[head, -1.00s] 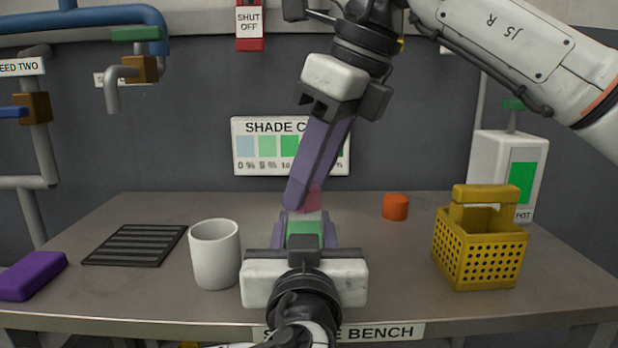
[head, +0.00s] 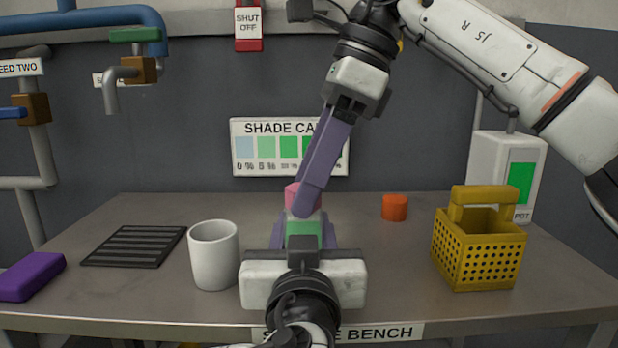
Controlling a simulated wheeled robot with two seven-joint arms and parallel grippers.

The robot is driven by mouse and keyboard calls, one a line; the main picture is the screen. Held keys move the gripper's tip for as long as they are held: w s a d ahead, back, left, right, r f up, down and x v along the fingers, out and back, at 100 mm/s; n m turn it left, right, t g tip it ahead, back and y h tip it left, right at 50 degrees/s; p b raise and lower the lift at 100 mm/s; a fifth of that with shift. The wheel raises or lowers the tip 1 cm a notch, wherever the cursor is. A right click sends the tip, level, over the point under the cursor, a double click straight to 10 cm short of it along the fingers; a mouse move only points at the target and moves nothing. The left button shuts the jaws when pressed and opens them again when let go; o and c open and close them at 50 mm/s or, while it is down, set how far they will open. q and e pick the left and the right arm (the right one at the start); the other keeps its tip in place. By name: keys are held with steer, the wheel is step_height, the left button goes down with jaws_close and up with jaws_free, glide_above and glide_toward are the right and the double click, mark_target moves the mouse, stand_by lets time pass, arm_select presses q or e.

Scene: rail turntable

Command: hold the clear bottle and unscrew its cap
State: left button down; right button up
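The clear bottle (head: 304,229) stands upright above the middle of the bench, green in its lower part and paler near the top. Its pink cap (head: 292,194) is on top, partly hidden. My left gripper (head: 303,237) comes from the front edge, with a purple finger on each side of the bottle, shut on it. My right gripper (head: 303,208) reaches down from the upper right at a tilt. Its purple fingers overlap in this view, and the fingertip covers the right part of the cap. The gap between its fingers is hidden.
A white mug (head: 214,256) stands just left of my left gripper. A black ribbed mat (head: 135,246) and a purple block (head: 30,277) lie further left. An orange cylinder (head: 395,207) and a yellow basket (head: 478,253) stand right, before a white dispenser (head: 490,158).

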steer(key=shift+o, duration=0.4)
steer(key=shift+r, duration=2.05)
